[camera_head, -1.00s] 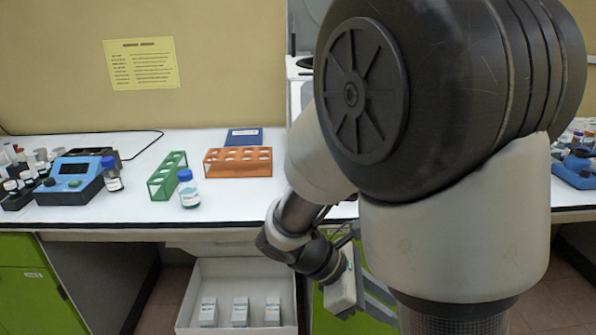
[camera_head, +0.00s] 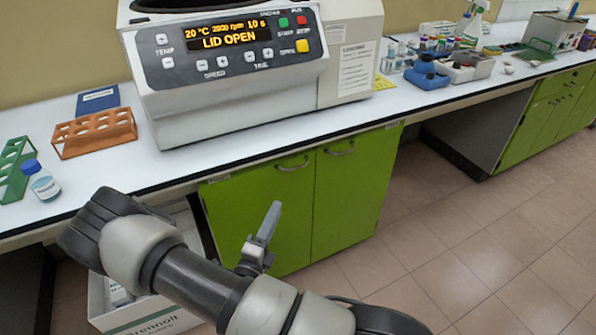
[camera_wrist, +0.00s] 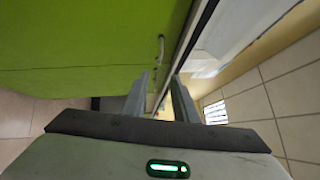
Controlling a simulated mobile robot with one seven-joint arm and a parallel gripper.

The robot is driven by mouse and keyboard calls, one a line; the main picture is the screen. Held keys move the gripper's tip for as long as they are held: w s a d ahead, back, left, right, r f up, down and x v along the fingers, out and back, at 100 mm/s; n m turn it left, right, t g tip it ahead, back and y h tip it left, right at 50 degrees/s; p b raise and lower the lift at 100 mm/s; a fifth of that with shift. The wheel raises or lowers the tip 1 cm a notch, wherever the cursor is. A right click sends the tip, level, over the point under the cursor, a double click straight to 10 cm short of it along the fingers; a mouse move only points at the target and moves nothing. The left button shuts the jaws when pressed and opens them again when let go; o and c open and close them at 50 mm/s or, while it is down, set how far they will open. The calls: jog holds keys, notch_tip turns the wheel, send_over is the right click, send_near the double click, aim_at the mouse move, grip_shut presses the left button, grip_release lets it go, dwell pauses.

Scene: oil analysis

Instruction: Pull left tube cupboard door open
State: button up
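The left cupboard door (camera_head: 262,200) is green and looks shut, with a curved metal handle (camera_head: 292,163) near its top edge. My gripper (camera_head: 268,222) is in front of the left door, below the handle and apart from it in the head view. In the wrist view my gripper (camera_wrist: 160,82) has its two fingers spread, with no object held. A metal handle (camera_wrist: 161,47) on the green front (camera_wrist: 80,35) shows just past the fingertips, and a second handle appears between them, farther off. Contact with either is not visible.
The right cupboard door (camera_head: 345,195) is shut beside it. A centrifuge (camera_head: 230,80) reading LID OPEN stands on the white counter (camera_head: 300,135) above. A white box (camera_head: 150,322) is on the floor at left. The tiled floor (camera_head: 440,240) at right is clear.

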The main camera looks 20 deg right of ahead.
jog(key=b, duration=0.2)
send_near(294, 173)
jog(key=d+r, duration=0.1)
jog(key=r, duration=0.1)
jog(key=w+d+r, duration=0.1)
jog(key=d+r, duration=0.1)
jog(key=w+d+r, duration=0.1)
jog(key=r, duration=0.1)
jog(key=shift+w+d+r, duration=0.15)
jog(key=shift+w+d, duration=0.05)
jog(key=shift+d, duration=0.1)
grip_shut()
dwell(0.8)
